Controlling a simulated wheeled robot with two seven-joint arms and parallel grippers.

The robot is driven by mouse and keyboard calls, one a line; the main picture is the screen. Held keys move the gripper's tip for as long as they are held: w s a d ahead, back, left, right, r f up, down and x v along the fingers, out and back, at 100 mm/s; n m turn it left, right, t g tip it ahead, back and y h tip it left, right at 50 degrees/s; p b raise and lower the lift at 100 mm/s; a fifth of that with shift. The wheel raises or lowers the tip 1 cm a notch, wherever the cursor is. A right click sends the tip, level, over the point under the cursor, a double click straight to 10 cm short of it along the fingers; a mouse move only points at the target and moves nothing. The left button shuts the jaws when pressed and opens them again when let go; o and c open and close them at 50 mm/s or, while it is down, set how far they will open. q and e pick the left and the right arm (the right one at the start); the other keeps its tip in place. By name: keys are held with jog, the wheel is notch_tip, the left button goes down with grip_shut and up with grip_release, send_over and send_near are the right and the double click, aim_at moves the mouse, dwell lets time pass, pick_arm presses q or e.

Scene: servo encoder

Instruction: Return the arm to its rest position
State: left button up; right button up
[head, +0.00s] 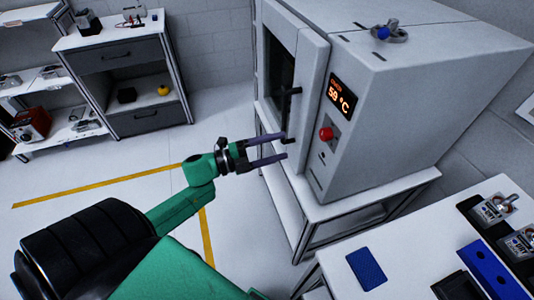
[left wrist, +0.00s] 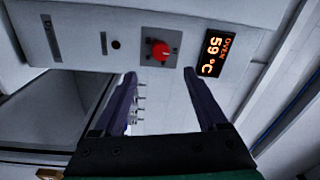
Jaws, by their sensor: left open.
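My left gripper (head: 285,147) is open and empty, with its two dark fingers pointing right beside the lower end of the oven's black door handle (head: 289,115). I cannot tell whether a finger touches the handle. The green left arm reaches in from the lower left. The oven (head: 390,110) is a light grey box with a windowed door and a display (head: 341,97) reading 59 °C. In the left wrist view, the open fingers (left wrist: 159,74) face the oven front, with the red knob (left wrist: 160,50) between and beyond their tips. My right gripper is out of view.
The oven stands on a white table (head: 375,207). A white bench (head: 345,252) at lower right holds a blue pad (head: 367,270), a blue tray (head: 490,268) and metal parts. A drawer cabinet (head: 112,55) and shelves stand at back left. Floor with yellow lines lies open between.

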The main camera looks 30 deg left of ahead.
pick_arm(q)
jog(key=v, duration=0.3)
dwell(0.4)
jog(key=s+a+f+n+g+y, duration=0.15)
jog(key=a+f+n+y, duration=0.3)
jog(key=f, duration=0.55)
jog(key=s+a+f+n+y, duration=0.25)
jog(key=f+n, duration=0.25)
jog(key=f, duration=0.4)
jog(key=s+a+f+n+g+y, duration=0.1)
jog(key=a+f+n+y, duration=0.35)
jog(key=f, duration=0.55)
jog(key=s+d+f+n+g, duration=0.2)
jog(key=s+f+n+g, duration=0.2)
jog(key=s+f, duration=0.7)
jog(key=s+d+f+n+g, duration=0.1)
jog(key=s+d+f+g, duration=0.2)
jog(key=s, duration=0.5)
jog(key=s+d+f+n+g, duration=0.2)
jog(key=s+d+f+g, duration=0.1)
jog(key=s+d+f, duration=0.2)
notch_tip(320, 180, down, 3)
jog(key=s, duration=0.2)
jog(key=shift+s+y, duration=0.35)
jog(key=shift+s, duration=0.05)
